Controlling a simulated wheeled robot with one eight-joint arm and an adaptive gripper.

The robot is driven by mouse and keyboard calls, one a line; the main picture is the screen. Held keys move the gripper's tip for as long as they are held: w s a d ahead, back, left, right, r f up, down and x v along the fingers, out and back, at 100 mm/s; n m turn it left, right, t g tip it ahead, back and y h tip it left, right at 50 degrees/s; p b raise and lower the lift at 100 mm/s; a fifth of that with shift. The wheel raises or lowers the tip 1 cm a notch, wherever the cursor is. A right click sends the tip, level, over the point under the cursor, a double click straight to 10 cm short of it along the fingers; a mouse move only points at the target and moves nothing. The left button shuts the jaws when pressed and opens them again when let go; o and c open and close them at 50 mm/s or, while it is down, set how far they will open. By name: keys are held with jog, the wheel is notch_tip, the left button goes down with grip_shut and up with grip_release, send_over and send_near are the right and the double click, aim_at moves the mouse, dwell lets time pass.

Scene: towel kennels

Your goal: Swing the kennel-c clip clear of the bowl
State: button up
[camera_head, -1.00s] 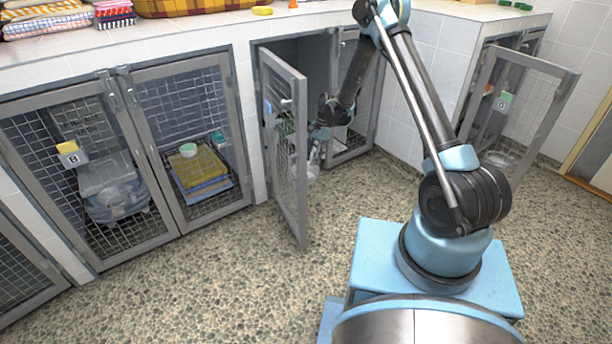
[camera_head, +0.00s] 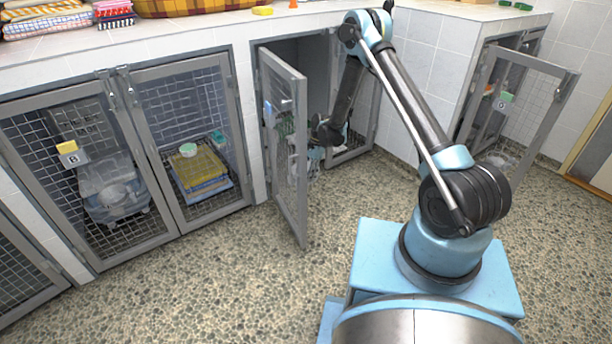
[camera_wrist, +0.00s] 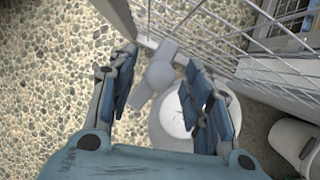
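In the wrist view, a light grey clip (camera_wrist: 159,76) with a round hub and two flat wings lies between my fingers. One wing points up and the other down to the left. A pale round bowl (camera_wrist: 170,134) is just below and right of it, partly hidden by my right finger; the clip's hub overlaps its upper-left edge in the picture. My gripper (camera_wrist: 162,62) is open, with a finger on each side of the clip and visible gaps. Whether clip and bowl touch, I cannot tell. In the head view, the open middle kennel door (camera_head: 290,150) partly hides my gripper.
The wire mesh (camera_wrist: 235,35) runs close beside my right finger. A pale rounded object (camera_wrist: 295,140) is at the lower right. The closed kennel doors (camera_head: 125,160) are left of the open door, another open door (camera_head: 545,130) is at right. Pebbled floor is clear in front.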

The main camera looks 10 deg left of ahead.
jog(key=c, duration=0.9)
jog(key=shift+c, duration=0.2)
dwell(0.3)
jog(key=o, duration=1.1)
jog(key=shift+c, duration=0.2)
jog(key=v, duration=1.2)
jog(key=shift+c, duration=0.3)
